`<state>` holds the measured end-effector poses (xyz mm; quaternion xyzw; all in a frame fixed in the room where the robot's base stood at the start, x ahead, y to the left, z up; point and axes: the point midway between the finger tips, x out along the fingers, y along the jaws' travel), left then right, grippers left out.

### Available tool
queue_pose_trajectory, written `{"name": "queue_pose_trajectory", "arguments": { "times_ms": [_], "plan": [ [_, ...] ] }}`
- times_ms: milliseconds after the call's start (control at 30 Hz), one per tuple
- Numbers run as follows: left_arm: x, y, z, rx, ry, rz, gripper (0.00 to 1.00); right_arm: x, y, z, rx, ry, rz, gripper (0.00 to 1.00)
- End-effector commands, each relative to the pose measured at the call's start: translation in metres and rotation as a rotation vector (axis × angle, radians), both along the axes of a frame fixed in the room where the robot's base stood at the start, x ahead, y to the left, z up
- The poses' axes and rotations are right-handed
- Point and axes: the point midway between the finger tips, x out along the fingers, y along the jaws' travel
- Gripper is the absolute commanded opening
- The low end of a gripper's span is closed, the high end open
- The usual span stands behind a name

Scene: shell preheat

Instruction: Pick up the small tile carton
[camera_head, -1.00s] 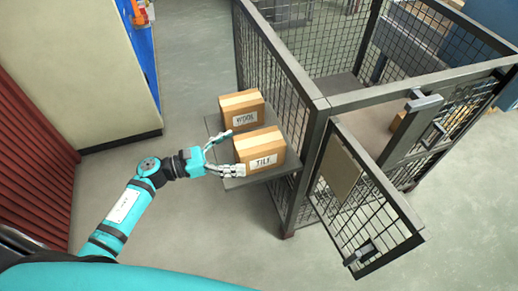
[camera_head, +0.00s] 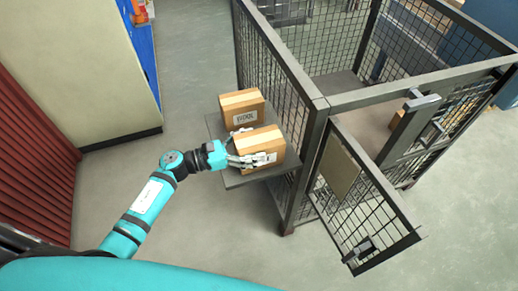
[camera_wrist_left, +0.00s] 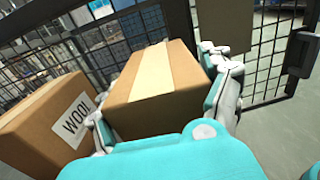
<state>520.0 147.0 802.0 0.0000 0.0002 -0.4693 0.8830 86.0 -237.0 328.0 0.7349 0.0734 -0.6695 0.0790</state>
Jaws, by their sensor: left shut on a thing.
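The small tile carton (camera_head: 262,140) is a brown box with a pale tape strip on a grey shelf (camera_head: 240,180) fixed to the cage's outer side. My left gripper (camera_head: 247,147) is shut on it, one finger on each side. In the left wrist view the tile carton (camera_wrist_left: 158,88) sits between the fingers of my left gripper (camera_wrist_left: 165,100). It appears to rest on the shelf; its underside is hidden. My right gripper is not in view.
A carton labelled WOOL (camera_head: 241,106) stands just behind the tile carton; it also shows in the left wrist view (camera_wrist_left: 45,120). The mesh cage (camera_head: 275,80) is close on the right, its door (camera_head: 365,205) swung open. The floor in front is clear.

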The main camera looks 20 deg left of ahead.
Motion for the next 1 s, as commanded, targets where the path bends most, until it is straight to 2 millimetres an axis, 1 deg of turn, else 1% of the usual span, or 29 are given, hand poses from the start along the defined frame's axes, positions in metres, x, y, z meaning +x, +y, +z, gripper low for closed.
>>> {"name": "queue_pose_trajectory", "arguments": {
  "times_ms": [33, 100, 133, 567, 767, 900, 1000],
  "plan": [
    [0.000, 0.000, 0.000, 0.000, 0.000, 0.001, 0.47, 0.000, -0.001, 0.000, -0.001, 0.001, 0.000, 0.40],
    [0.000, 0.000, 0.000, 0.000, 0.000, 0.001, 0.38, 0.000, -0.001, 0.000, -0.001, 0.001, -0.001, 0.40],
    [0.000, 0.000, 0.000, 0.000, 0.000, 0.001, 0.36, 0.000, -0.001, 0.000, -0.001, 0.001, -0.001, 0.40],
    [0.000, 0.000, 0.003, -0.001, -0.003, 0.000, 0.35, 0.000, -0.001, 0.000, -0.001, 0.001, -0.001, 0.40],
    [0.000, 0.000, 0.018, 0.002, -0.005, -0.002, 0.35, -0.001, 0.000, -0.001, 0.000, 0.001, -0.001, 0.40],
    [0.000, 0.000, 0.038, 0.004, -0.007, -0.002, 0.35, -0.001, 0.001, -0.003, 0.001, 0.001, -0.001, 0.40],
    [-0.020, -0.013, 0.036, -0.001, 0.002, -0.003, 0.35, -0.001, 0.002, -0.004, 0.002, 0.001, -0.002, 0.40]
  ]
}}
